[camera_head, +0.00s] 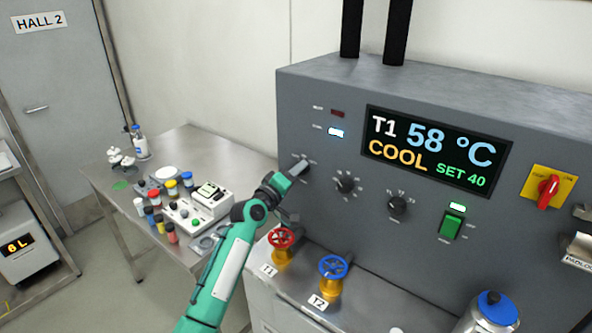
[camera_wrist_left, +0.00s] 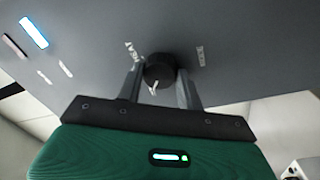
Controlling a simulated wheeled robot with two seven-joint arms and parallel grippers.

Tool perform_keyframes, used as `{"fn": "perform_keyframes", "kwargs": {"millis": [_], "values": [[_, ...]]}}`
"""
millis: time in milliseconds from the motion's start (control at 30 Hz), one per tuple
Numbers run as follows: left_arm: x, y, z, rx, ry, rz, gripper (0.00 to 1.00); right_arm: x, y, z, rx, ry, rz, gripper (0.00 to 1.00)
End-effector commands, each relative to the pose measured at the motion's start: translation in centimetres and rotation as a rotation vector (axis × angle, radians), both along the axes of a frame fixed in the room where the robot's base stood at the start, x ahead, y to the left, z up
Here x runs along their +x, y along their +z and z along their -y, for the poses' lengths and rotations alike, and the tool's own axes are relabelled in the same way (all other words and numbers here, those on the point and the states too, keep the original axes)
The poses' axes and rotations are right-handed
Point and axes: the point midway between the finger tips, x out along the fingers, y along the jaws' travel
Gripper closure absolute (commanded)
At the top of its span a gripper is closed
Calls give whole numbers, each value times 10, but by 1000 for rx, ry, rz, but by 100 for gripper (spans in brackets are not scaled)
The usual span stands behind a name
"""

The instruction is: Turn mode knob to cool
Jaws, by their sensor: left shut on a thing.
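The mode knob is a small dark knob on the left of the grey control panel. In the left wrist view the knob (camera_wrist_left: 158,71) sits between the two fingers of my left gripper (camera_wrist_left: 160,85), which is shut on it. A light pointer mark on the knob shows there. In the head view my left gripper (camera_head: 300,169) reaches the panel and largely hides this knob. The panel display (camera_head: 436,151) reads T1 58 °C, COOL, SET 40. The blue-white lamp (camera_head: 336,133) is lit; the red lamp (camera_head: 337,113) above it is dark. My right gripper is not in view.
Two more black knobs (camera_head: 345,185) (camera_head: 398,206), a green switch (camera_head: 451,224) and a red rotary switch (camera_head: 548,191) are on the panel. Red (camera_head: 281,238) and blue (camera_head: 333,267) valve wheels stand below. A side table (camera_head: 190,140) with jars is at left.

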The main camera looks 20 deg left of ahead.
Motion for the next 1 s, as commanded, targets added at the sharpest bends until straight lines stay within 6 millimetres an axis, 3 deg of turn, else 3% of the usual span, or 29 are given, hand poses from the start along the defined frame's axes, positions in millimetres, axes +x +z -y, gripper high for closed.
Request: {"fn": "perform_keyframes", "kwargs": {"millis": [600, 633, 700, 1000], "values": [[0, 0, 0, -38, 0, -13, 86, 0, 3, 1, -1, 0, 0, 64], [0, 0, 0, -38, 0, -13, 57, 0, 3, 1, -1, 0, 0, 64], [0, 0, 0, -38, 0, -13, 44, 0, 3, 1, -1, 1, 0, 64], [-1, 0, 0, -36, 0, -13, 42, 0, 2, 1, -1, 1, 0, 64]]}}
